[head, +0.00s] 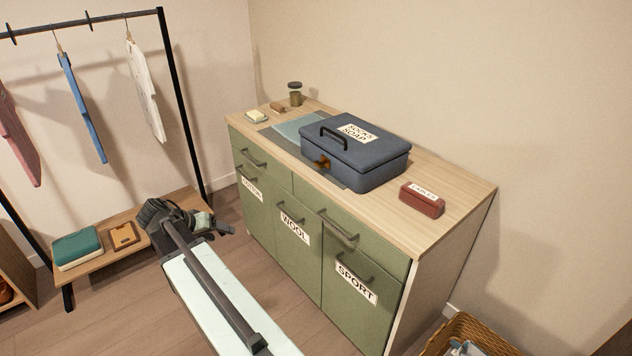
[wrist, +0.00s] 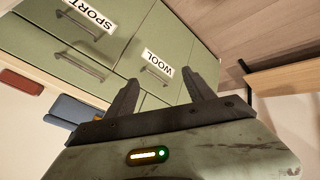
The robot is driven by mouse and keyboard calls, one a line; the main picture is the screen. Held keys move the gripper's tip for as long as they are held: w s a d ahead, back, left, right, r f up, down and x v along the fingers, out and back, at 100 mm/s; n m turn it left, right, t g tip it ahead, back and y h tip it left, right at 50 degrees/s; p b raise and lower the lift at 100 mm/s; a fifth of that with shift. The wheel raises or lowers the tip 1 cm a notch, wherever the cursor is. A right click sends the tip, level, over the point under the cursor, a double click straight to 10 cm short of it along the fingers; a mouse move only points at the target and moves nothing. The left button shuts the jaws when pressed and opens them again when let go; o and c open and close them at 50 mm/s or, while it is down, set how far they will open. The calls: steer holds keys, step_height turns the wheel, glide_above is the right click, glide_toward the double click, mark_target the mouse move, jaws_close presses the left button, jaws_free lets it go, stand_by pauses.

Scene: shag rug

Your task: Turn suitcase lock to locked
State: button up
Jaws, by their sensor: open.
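A dark blue suitcase (head: 375,160) lies shut on the wooden top of a green cabinet, with a black handle and a "SOCKS SOAP" label on its lid. An orange-brown lock (head: 322,162) sits on its front face; its turn position is too small to tell. My gripper (head: 222,228) is in front of the cabinet, lower than the suitcase and apart from it. In the wrist view my gripper (wrist: 163,82) is open and empty, facing the cabinet front. The suitcase (wrist: 72,112) shows there at the left, partly hidden by my gripper.
The green cabinet (head: 262,215) has drawers and doors with protruding handles. A red box (head: 422,201) stands right of the suitcase; a jar (head: 295,94) and small blocks stand at the back left. A clothes rack (head: 180,105) stands left, a wicker basket (head: 470,330) lower right.

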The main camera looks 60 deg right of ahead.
steer(key=s+d+r+m+g+h+b, duration=0.1)
steer(key=s+d+m+g+h+b, duration=0.2)
steer(key=d, duration=0.8)
steer(key=s+d+r+m+h+b, duration=0.1)
steer(key=d+m+h+b, duration=0.25)
steer(key=d, duration=0.65)
steer(key=m+g+h+b, duration=0.1)
steer(key=m+g+h, duration=0.2)
steer(key=m, duration=0.2)
glide_toward(316, 165)
steer(key=s+d+r, duration=0.1)
steer(key=d, duration=0.1)
steer(key=shift+y, duration=0.25)
steer(key=x, duration=0.7)
steer(key=shift+d, duration=0.1)
steer(key=shift+f, duration=0.1)
jaws_close()
